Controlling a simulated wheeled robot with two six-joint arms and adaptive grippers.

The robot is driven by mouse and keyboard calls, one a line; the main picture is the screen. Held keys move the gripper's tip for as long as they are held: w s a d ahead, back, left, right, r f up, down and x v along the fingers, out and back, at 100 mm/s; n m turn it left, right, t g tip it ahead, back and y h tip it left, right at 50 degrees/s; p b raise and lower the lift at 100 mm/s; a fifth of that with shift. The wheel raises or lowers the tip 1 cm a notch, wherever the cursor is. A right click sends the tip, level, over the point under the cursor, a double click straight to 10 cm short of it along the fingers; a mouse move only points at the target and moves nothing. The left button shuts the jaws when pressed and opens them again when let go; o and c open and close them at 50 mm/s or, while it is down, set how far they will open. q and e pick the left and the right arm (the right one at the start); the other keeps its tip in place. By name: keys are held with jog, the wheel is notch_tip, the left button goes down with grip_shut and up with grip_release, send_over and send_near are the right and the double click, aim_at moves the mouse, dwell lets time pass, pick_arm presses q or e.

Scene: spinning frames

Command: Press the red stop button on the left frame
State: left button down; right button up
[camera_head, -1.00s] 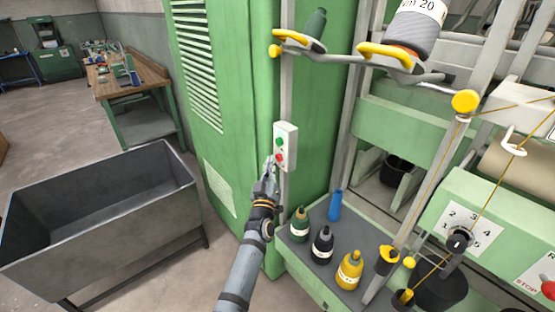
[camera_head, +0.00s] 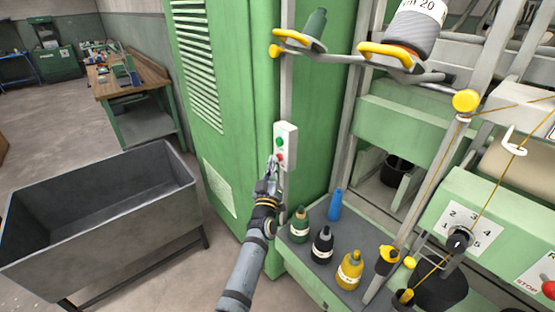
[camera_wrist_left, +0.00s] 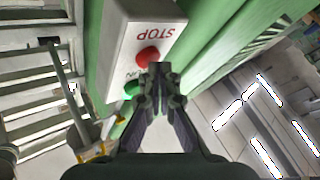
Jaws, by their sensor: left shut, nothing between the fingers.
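A white control box (camera_head: 291,146) is fixed to a grey post beside the tall green cabinet of the left frame. It carries a green button (camera_head: 279,142) above and a red stop button (camera_head: 280,157) below. The red button also shows in the left wrist view (camera_wrist_left: 148,56), near the word STOP, with the green button (camera_wrist_left: 131,89) beside it. My left gripper (camera_head: 273,162) is shut and empty. Its fingertips (camera_wrist_left: 159,71) overlap the edge of the red button in the wrist view; I cannot tell whether they touch it. My right gripper is not in view.
A shelf (camera_head: 318,273) with green, black, yellow and blue bobbins lies below right of the box. A grey metal bin (camera_head: 110,225) stands at the left. Another red button (camera_head: 548,289) marked STOP is at the far right. Yellow-tipped guides hang above.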

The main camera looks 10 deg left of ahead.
pick_arm(q)
jog(key=shift+w+d, duration=0.2)
dwell(0.4)
jog(key=shift+s+a, duration=0.55)
jog(key=shift+s, duration=0.25)
jog(key=shift+s+a+p, duration=0.5)
jog(key=shift+s+a, duration=0.3)
jog(key=shift+s, duration=0.2)
jog(key=shift+s+a+p, duration=0.45)
jog(key=shift+s+a, duration=0.35)
jog(key=shift+s, duration=0.15)
